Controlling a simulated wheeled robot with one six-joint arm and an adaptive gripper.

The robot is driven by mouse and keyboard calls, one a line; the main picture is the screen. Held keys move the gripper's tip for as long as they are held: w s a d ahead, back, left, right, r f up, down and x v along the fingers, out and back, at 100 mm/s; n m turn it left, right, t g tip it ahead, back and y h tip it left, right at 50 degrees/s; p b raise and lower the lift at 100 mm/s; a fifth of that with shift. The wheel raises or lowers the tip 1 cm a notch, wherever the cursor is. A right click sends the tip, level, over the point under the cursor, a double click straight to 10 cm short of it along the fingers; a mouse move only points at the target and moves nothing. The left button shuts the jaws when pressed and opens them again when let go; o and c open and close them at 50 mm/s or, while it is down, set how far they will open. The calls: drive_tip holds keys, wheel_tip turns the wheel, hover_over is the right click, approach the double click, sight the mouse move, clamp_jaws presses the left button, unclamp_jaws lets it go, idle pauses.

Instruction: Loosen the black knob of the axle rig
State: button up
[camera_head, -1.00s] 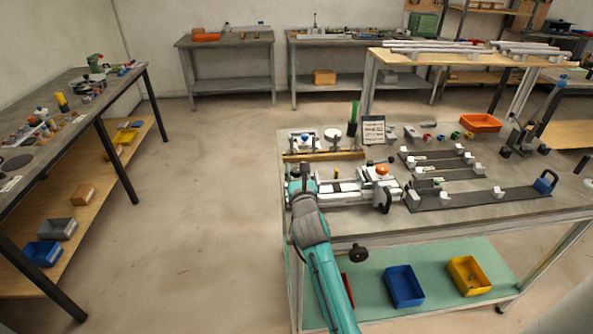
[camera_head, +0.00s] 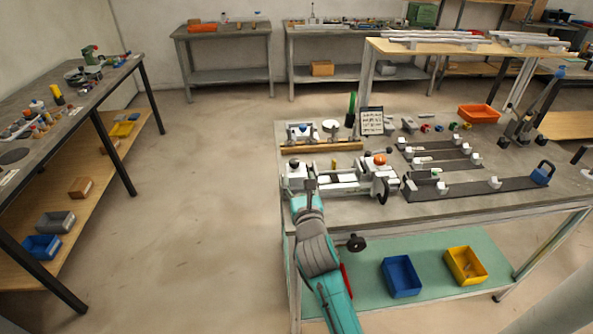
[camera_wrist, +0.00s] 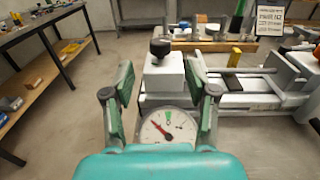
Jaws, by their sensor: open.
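The black knob (camera_wrist: 160,48) stands upright on a white block (camera_wrist: 164,74) at the left end of the axle rig (camera_wrist: 245,84). In the wrist view, my gripper (camera_wrist: 158,80) is open, with one green-lined finger on each side of the block. The knob appears between and beyond the fingertips, and I see no contact with it. A round white dial (camera_wrist: 167,128) with a red needle shows below the block. In the head view, my gripper (camera_head: 309,188) is at the left end of the rig (camera_head: 345,186), near the table's front left corner.
An orange knob (camera_head: 379,159) and a black handwheel (camera_head: 380,190) are at the rig's right end. A wooden bar (camera_head: 325,147) and a sign (camera_head: 372,121) stand behind it. Grey rails (camera_head: 470,188) lie to the right. The floor left of the table is clear.

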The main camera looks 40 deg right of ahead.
drive_tip(key=shift+v, duration=1.5)
